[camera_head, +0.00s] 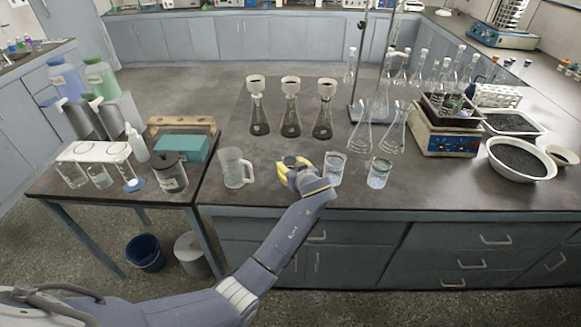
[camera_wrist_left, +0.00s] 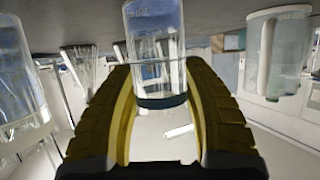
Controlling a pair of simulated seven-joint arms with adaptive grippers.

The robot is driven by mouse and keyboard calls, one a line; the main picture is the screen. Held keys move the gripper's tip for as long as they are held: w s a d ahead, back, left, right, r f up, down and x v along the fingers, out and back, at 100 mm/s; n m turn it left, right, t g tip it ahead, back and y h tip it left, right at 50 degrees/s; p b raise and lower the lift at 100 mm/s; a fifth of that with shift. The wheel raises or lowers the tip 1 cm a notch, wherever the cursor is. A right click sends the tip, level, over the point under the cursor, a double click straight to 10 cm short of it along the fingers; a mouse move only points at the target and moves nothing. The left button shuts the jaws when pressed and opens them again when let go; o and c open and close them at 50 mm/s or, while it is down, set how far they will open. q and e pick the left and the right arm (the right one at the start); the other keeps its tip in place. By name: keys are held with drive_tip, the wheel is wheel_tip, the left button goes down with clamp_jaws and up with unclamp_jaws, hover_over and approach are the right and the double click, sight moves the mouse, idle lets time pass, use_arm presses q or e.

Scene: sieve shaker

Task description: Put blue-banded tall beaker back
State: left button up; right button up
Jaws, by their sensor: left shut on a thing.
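My left gripper (camera_head: 306,180) is over the front part of the main bench, its yellow fingers shut around a clear glass beaker (camera_head: 289,160). In the head view only the rim and upper part of this beaker show above the fingers. In the left wrist view the beaker (camera_wrist_left: 155,45) stands between the two fingers (camera_wrist_left: 158,115), with a dark bluish band (camera_wrist_left: 160,102) near one end. Whether its base touches the bench is hidden. My right gripper is not in view.
A glass jug (camera_head: 235,168) stands left of the held beaker, and two beakers (camera_head: 334,168) (camera_head: 379,172) stand close on its right. Funnel-topped flasks (camera_head: 291,115) stand behind. A side table (camera_head: 110,198) at left carries a white rack (camera_head: 95,150) with glassware and a dark jar (camera_head: 169,172).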

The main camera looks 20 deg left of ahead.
use_arm(q)
drive_tip(key=o, duration=1.3)
drive_tip(key=shift+f, duration=0.1)
drive_tip(key=shift+c, duration=0.2)
drive_tip(key=shift+v, duration=2.8)
